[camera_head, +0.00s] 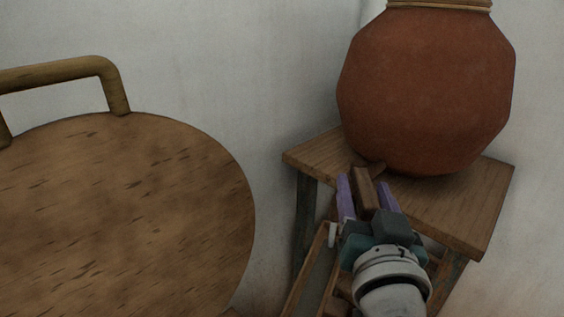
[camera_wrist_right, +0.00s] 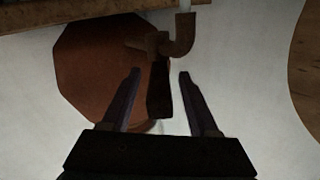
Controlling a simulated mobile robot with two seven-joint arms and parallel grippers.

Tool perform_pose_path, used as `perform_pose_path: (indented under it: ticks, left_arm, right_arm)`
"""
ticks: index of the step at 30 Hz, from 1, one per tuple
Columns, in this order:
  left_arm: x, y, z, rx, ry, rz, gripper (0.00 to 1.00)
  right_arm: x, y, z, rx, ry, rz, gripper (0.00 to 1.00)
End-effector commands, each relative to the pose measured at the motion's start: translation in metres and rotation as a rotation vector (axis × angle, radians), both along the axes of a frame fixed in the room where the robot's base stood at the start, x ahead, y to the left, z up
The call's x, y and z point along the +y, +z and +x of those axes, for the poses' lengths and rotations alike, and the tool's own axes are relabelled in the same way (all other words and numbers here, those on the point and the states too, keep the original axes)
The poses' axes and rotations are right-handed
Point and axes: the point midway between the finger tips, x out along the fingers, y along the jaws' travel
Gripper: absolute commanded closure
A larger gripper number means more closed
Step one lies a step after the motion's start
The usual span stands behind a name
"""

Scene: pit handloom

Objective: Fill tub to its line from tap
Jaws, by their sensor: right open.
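A large red-brown clay pot (camera_head: 428,85) stands on a wooden stand (camera_head: 455,215) at the right; it also shows in the right wrist view (camera_wrist_right: 95,75). A brown tap (camera_wrist_right: 180,35) with a bent spout comes out of the pot. A pale bit at the spout's end may be water; I cannot tell. My right gripper (camera_head: 367,194) is open, with its two purple fingers on either side of the tap's dark lever (camera_wrist_right: 160,92). Gaps show between lever and fingers in the wrist view. I cannot make out a tub or its line. My left gripper is out of view.
A big round wooden board (camera_head: 125,215) with a brass-coloured handle (camera_head: 60,72) fills the left of the head view. A pale wall (camera_head: 250,60) stands behind. My right gripper and wrist hide part of the stand and what lies below it.

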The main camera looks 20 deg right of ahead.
Motion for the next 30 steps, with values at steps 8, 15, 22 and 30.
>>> perform_pose_path:
  ticks: [8,15,22,30]
  left_arm:
    - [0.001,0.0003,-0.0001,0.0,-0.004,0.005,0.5]
    - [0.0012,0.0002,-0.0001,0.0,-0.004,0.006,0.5]
    - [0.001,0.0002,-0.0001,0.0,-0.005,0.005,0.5]
    - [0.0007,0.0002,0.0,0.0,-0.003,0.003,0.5]
  right_arm:
    - [-0.0003,0.0002,0.0,0.0,0.0,0.0,0.48]
    - [-0.0002,0.0002,-0.0002,0.0,0.0,0.0,0.75]
    - [-0.0001,0.0001,-0.0002,0.0,-0.001,0.0,1.0]
    - [-0.0001,0.0001,-0.0003,0.0,-0.001,0.0,1.0]
